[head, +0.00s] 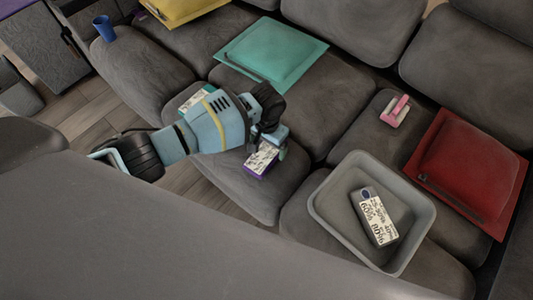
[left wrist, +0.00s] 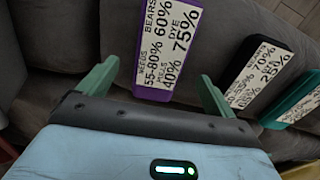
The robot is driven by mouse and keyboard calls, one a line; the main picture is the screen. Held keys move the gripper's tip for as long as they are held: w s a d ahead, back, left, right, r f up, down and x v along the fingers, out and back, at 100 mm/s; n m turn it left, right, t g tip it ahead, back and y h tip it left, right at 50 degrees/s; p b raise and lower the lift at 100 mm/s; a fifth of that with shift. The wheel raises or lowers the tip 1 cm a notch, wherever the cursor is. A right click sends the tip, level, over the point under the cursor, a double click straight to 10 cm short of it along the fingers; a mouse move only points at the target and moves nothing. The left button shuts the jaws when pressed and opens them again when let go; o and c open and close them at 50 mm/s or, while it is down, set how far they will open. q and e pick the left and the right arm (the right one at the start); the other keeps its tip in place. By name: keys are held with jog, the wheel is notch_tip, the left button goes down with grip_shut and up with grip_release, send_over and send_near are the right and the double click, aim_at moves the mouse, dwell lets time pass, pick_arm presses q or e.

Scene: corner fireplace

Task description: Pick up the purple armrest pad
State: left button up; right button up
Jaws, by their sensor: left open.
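The purple armrest pad (head: 255,174) lies on the grey sofa seat, with a white printed label on top. My left gripper (head: 274,146) is right over it in the head view and hides part of it. In the left wrist view the purple pad (left wrist: 140,48) runs up from between the two green fingers of my left gripper (left wrist: 155,88). The fingers are spread wide, with a gap on each side of the pad. I see no grip on it. My right gripper is not in view.
A black labelled pad (left wrist: 238,60) and a teal one (left wrist: 275,118) lie to the right in the wrist view. A grey tray (head: 323,207) holds a dark labelled pad (head: 386,238). Green (head: 270,55) and red (head: 470,165) cushions and a pink-white object (head: 395,111) are on the sofa.

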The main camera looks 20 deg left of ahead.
aim_at(266, 152)
pick_arm(q)
notch_tip(266, 152, down, 5)
jog(key=shift+f+b, duration=0.1)
jog(key=shift+b, duration=0.8)
jog(key=shift+c, duration=0.4)
jog(key=c, duration=1)
